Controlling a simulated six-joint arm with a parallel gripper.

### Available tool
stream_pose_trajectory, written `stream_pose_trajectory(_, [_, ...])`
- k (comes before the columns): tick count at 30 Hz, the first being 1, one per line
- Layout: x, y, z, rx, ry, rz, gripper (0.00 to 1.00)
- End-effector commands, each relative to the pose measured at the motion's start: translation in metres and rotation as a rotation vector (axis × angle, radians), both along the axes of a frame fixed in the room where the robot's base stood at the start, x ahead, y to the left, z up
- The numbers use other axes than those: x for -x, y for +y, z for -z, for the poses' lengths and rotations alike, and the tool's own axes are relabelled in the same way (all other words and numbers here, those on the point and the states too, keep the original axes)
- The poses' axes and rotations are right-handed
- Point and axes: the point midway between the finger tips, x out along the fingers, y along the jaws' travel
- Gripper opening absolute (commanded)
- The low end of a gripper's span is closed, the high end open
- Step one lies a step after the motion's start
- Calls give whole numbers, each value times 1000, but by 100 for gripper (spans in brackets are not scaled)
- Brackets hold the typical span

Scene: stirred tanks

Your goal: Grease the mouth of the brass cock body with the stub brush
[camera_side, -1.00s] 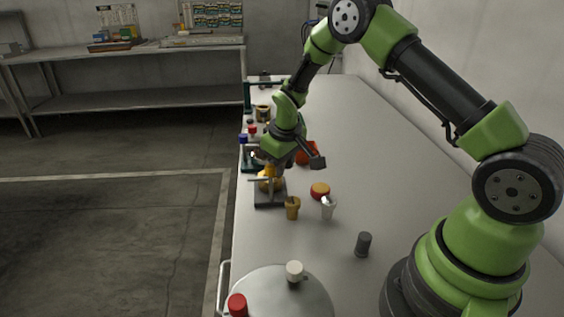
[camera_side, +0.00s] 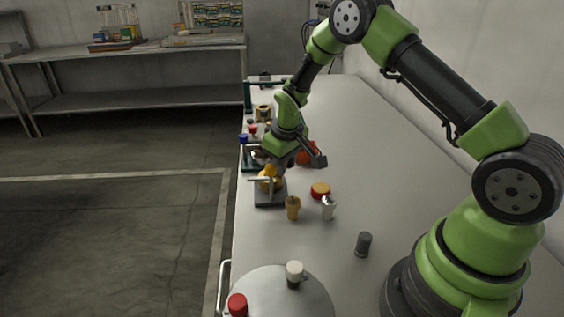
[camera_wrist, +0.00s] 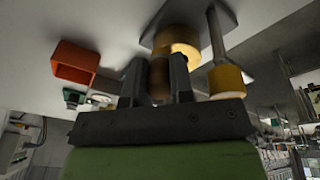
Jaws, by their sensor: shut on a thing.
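The brass cock body (camera_side: 267,184) sits in a small stand with a dark base (camera_side: 270,200) near the table's left edge. In the wrist view the brass body (camera_wrist: 178,40) shows as a yellow round piece just past my fingertips. My gripper (camera_side: 279,166) is directly above it, tilted. In the wrist view my gripper (camera_wrist: 157,82) is shut on a brown cylindrical piece (camera_wrist: 160,80), which looks like the stub brush's handle. The brush's tip is hidden, so I cannot tell whether it touches the mouth.
A brass cup (camera_side: 292,208), a silver pot (camera_side: 328,207) and a red-and-yellow tin (camera_side: 320,190) stand close by, to the right. An orange box (camera_side: 308,153) is behind my gripper. A grey cylinder (camera_side: 363,244) stands farther forward. The table's right side is clear.

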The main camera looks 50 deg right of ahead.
Motion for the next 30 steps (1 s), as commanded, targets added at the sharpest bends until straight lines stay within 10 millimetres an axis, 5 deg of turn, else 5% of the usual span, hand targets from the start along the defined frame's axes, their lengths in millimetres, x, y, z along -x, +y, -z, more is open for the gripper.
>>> stream_pose_trajectory(21, [-1,0,-57,1,-2,0,0])
stream_pose_trajectory(30, [0,0,-60,0,-1,-1,0])
